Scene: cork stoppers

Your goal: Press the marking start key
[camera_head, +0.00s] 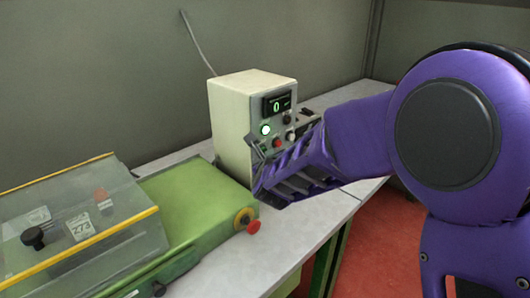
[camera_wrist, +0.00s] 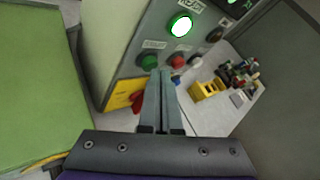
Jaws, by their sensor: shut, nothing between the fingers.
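A cream control box (camera_head: 229,125) with a grey front panel stands on the bench. Its display reads 0. In the wrist view the panel has a lit green-white lamp (camera_wrist: 181,26), with a green button (camera_wrist: 149,62), a red button (camera_wrist: 177,61) and a white button (camera_wrist: 196,62) below it.
A green machine (camera_head: 190,192) with a clear, yellow-edged cover (camera_head: 70,225) and a red knob (camera_head: 254,227) stands left of my gripper. A yellow block (camera_wrist: 207,89) and small parts lie right of the box. A wall is behind. The bench front (camera_head: 300,235) is clear.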

